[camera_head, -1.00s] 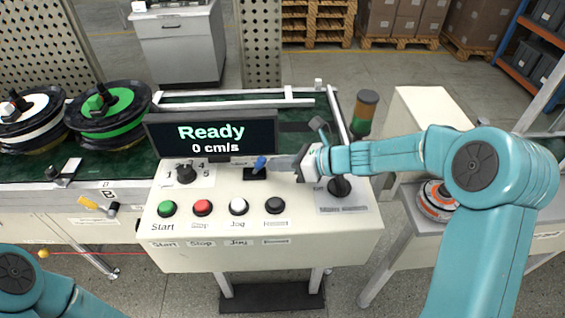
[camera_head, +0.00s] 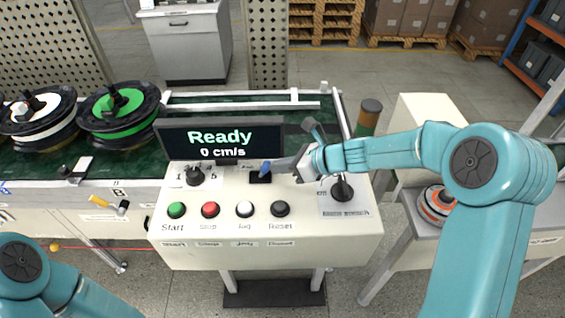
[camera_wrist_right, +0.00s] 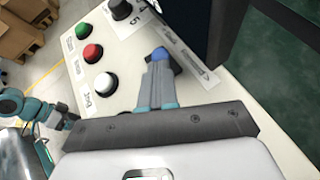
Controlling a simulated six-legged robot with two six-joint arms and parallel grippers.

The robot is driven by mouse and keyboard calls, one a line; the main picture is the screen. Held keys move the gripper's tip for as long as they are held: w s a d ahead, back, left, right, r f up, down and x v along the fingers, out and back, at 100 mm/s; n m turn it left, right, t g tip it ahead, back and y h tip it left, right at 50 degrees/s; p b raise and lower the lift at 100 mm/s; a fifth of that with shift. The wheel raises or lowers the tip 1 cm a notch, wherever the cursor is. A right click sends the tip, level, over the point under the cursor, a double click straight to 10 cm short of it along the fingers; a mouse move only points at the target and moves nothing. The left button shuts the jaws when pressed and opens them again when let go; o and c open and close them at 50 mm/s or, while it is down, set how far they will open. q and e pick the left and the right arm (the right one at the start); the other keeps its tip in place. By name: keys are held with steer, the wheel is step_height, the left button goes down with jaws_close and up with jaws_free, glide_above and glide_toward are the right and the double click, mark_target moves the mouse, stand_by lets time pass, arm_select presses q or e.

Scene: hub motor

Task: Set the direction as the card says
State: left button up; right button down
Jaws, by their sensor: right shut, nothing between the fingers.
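The control panel (camera_head: 330,245) stands in front of me. A small switch with a blue handle (camera_head: 265,168) rises from a black base right of the numbered dial. My right gripper (camera_head: 277,165) is shut and empty, its fingertips close to the blue handle's right side in the head view. In the right wrist view the shut fingers (camera_wrist_right: 158,85) point at the blue handle (camera_wrist_right: 161,55); I cannot tell whether they touch. The switch's labels are partly hidden or too small to read. I cannot make out a readable direction card. My left gripper is out of view.
The display (camera_head: 220,138) reads "Ready, 0 cm/s". Black and green reels (camera_head: 118,112) stand on the conveyor to the left, and a signal lamp (camera_head: 368,116) behind.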

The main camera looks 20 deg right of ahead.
mark_target(267, 181)
steer(key=shift+a+r+h+p, duration=0.3)
steer(key=shift+r+p, duration=0.15)
steer(key=shift+p, duration=0.35)
steer(key=shift+w+a+r+g+p, duration=0.15)
steer(key=shift+a+g+p, duration=0.2)
steer(key=shift+p, duration=0.2)
steer(key=shift+w+a+r, duration=0.15)
steer(key=shift+a, duration=0.3)
steer(key=shift+w+a+r, duration=0.1)
steer(key=shift+w+a, duration=0.05)
steer(key=shift+a, duration=0.25)
steer(key=shift+w+a+r, duration=0.1)
steer(key=shift+a, duration=0.3)
steer(key=shift+d, duration=0.1)
steer(key=shift+r+p, duration=0.15)
steer(key=shift+p, duration=0.15)
steer(key=shift+r+p, duration=0.6)
steer(key=shift+r, duration=0.1)
